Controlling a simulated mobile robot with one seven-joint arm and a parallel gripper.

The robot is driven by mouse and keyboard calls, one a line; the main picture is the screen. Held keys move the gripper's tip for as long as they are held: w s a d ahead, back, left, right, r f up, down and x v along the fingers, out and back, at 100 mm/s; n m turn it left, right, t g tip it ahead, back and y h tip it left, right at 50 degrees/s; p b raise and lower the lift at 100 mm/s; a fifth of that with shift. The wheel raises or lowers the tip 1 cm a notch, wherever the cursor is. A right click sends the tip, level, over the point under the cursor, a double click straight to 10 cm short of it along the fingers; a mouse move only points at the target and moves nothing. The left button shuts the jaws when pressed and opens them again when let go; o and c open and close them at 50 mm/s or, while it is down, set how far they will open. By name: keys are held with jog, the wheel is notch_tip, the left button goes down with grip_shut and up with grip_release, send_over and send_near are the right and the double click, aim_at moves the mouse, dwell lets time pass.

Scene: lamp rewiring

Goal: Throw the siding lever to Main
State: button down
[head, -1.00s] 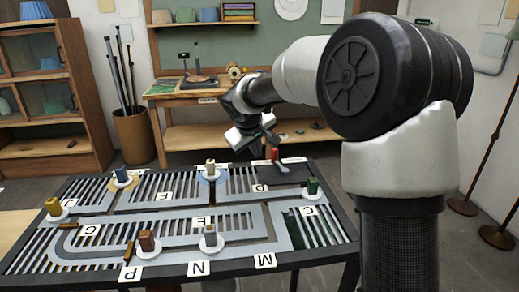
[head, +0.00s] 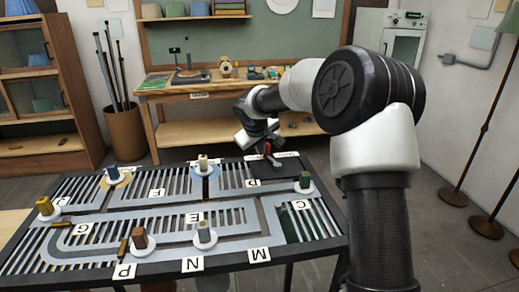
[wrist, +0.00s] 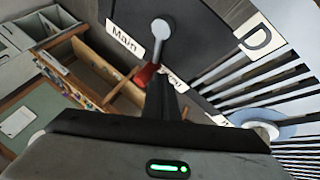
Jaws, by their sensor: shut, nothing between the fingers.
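The siding lever has a red handle (head: 267,149) and stands on a dark plate (head: 272,170) at the far right of the track table. In the wrist view the lever shows a pale grey round end (wrist: 161,27), a thin shaft and the red handle (wrist: 145,74). The "Main" label (wrist: 124,40) lies left of the shaft. A second label (wrist: 173,79), partly hidden by my fingers, lies on the other side. My gripper (head: 264,144) is shut and empty, right beside the red handle; it also shows in the wrist view (wrist: 161,82). I cannot tell whether they touch.
The track table (head: 225,270) carries lettered cards and several coloured pegs on round discs. A wooden workbench (head: 205,93) stands behind, with a floor gap between. A card marked D (wrist: 258,38) lies near the lever.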

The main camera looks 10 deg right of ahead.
aim_at(269, 145)
jog(key=shift+w+d+m+h+b, duration=0.25)
jog(key=shift+m+h+b, duration=0.15)
jog(key=shift+m+b, duration=0.2)
jog(key=shift+w+d+f+m+g+h+b, duration=0.15)
jog(key=shift+w+m+g+h+b, duration=0.1)
jog(key=shift+m, duration=0.15)
jog(key=shift+w+d+r+m+g+h+b, duration=0.15)
jog(key=shift+m+h, duration=0.1)
jog(key=shift+m, duration=0.15)
jog(key=shift+w+d+m+g+h, duration=0.25)
jog(key=shift+d+m+h, duration=0.2)
jog(key=shift+m, duration=0.45)
jog(key=m+p, duration=0.1)
jog(key=d+m+g+h+p, duration=0.1)
jog(key=shift+w+d+r+m+g+p, duration=0.15)
jog(key=shift+d+r+m+g+p, duration=0.1)
jog(key=shift+m+p, duration=0.15)
jog(key=shift+d+m+g+h+p, duration=0.35)
jog(key=shift+d+m+g+p, duration=0.15)
jog(key=shift+m+p, duration=0.35)
jog(key=shift+d+f+m+g+p, duration=0.15)
jog(key=shift+d+m+g+p, duration=0.35)
jog(key=shift+m+p, duration=0.3)
jog(key=shift+d, duration=0.25)
jog(key=shift+d+f, duration=0.1)
